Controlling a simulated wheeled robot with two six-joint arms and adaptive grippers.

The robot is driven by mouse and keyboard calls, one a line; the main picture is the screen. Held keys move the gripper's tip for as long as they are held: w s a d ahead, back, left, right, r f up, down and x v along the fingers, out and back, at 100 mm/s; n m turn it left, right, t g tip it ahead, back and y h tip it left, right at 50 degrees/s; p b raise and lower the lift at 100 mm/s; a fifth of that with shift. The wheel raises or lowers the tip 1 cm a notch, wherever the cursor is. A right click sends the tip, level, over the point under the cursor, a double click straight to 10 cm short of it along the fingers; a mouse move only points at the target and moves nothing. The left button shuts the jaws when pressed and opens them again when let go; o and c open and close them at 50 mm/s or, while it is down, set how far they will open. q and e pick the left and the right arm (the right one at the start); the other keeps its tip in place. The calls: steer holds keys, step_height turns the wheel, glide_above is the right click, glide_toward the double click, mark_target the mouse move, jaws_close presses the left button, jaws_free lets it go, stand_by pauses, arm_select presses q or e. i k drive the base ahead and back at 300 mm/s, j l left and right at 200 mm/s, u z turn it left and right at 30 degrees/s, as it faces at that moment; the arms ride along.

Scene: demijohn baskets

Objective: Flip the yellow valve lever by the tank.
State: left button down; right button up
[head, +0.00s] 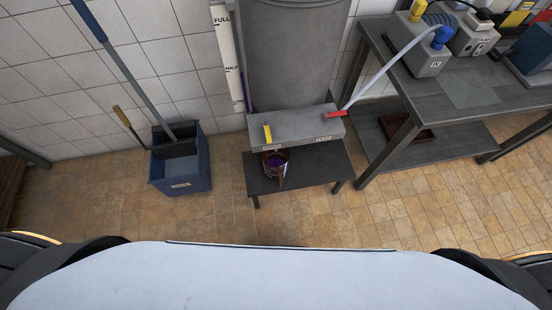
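The yellow valve lever (267,132) sits on the left part of the grey block's front at the foot of the tank (293,55). It stands roughly upright in the picture, with a small label below it. A red lever (335,114) lies roughly level on the right part of the same block (300,123). Neither of my grippers shows in the head view; only dark parts of my own body are at the lower left and right corners.
A low dark stand (310,168) under the block holds a small pot (274,162) with purple contents. A blue bucket (181,168) with a long handle stands left. A dark workbench (470,88) with grey devices is right. Tiled floor (225,215) in front is clear.

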mark_target(268, 136)
steer(key=k, duration=1.45)
steer(key=l, duration=0.05)
